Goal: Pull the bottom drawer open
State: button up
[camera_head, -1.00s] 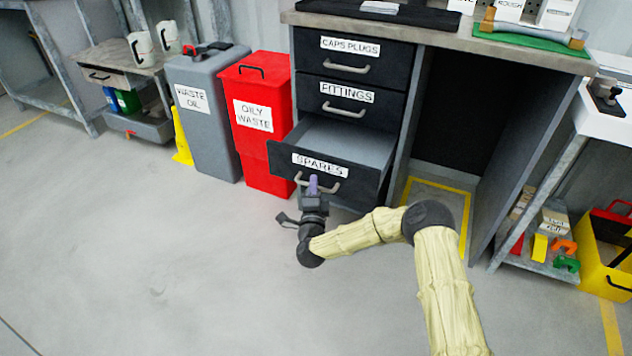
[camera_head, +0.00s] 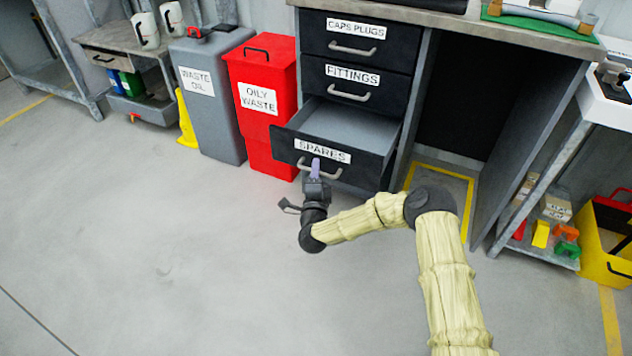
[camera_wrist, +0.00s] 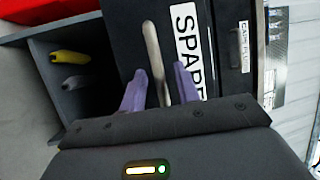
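The bottom drawer (camera_head: 285,147), labelled SPARES, stands pulled part way out of the dark cabinet. In the wrist view the handle (camera_wrist: 154,45) runs between the two fingers of my gripper (camera_wrist: 161,76). The fingers are spread, with a narrow gap showing on either side of the bar. The fingertip nearer the SPARES label (camera_wrist: 187,50) is close to the drawer front.
The FITTINGS drawer (camera_head: 390,85) and CAPS PLUGS drawer (camera_head: 392,53) above are shut. A red oily waste bin (camera_head: 270,130) stands left of the drawer, beside a grey waste oil container (camera_head: 220,120). The floor (camera_head: 150,240) in front is clear.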

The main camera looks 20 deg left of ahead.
jog(key=p+v, duration=0.7)
jog(key=v, duration=1)
jog(key=shift+d, duration=0.15)
jog(key=shift+s+f, duration=0.1)
jog(key=shift+s, duration=0.05)
